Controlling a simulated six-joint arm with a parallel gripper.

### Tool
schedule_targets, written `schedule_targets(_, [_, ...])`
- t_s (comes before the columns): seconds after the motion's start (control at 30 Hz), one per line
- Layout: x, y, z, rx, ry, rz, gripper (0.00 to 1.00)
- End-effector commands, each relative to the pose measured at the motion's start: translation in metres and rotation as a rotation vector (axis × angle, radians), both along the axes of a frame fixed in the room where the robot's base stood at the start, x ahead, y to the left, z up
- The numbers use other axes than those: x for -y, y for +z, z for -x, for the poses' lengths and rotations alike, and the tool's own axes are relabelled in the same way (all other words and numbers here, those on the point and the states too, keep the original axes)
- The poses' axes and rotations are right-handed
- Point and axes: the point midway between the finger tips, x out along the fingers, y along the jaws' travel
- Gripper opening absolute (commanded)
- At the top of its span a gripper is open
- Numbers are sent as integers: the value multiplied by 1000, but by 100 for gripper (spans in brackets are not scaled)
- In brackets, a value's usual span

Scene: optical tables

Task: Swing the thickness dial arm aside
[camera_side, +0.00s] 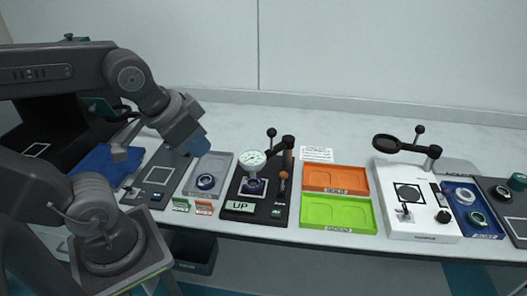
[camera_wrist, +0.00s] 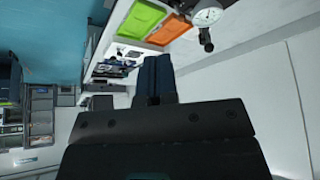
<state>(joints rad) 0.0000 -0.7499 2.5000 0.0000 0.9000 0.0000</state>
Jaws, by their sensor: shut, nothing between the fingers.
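The thickness dial (camera_side: 252,161) has a round white face and sits on an arm (camera_side: 274,150) that reaches out from a post on a black base (camera_side: 240,216). A black knob stands up from the arm. A dark round part on a pale square lies under the dial. The dial also shows at the top of the wrist view (camera_wrist: 207,14). My gripper (camera_side: 196,146), with blue fingers, is above and left of the dial, apart from it. The wrist view shows its dark fingers (camera_wrist: 155,72) together with nothing held.
A grey tray with a ringed part (camera_side: 205,182) lies left of the dial stand. Orange (camera_side: 336,179) and green (camera_side: 338,212) trays lie to its right. A white station with a magnifier (camera_side: 387,144) stands further right. The table behind is clear.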

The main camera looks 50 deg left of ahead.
Motion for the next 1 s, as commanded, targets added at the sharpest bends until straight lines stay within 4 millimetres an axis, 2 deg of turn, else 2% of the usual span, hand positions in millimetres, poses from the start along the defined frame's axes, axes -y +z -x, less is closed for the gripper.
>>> schedule_targets(0.07, [0, 0, 0, 0, 0, 0, 0])
schedule_targets(0.27, [-1, -3, -7, -66, 48, 48, 19])
schedule_targets(0.43, [-4, -13, -31, -278, 208, 228, 35])
schedule_targets(0.63, [-15, -26, -74, -549, 439, 529, 55])
schedule_targets(0.87, [-51, -46, -129, -805, 681, 923, 56])
schedule_targets(1.0, [-88, -64, -161, -922, 810, 1192, 56])
